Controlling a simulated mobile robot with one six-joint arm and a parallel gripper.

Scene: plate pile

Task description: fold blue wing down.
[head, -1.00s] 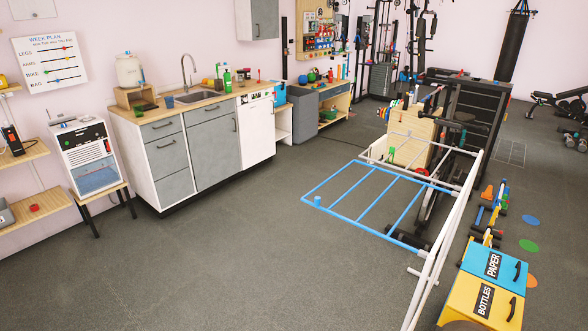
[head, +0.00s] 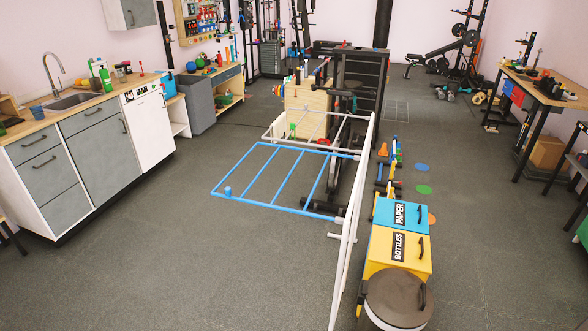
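A drying rack with a white frame (head: 346,250) stands on the floor right of the middle in the head view. Its blue wing (head: 283,207) sticks out level to the left, raised above the floor, with several blue bars across it. A small blue knob (head: 227,191) stands at the wing's outer left side. A white wing (head: 289,117) of the rack extends behind the blue one. My gripper is not in view.
Yellow and blue bins marked PAPER (head: 401,215) and BOTTLES (head: 398,248) and a round-lidded bin (head: 395,299) stand right of the rack. A counter (head: 95,105) lines the left wall. The floor left of the rack is clear.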

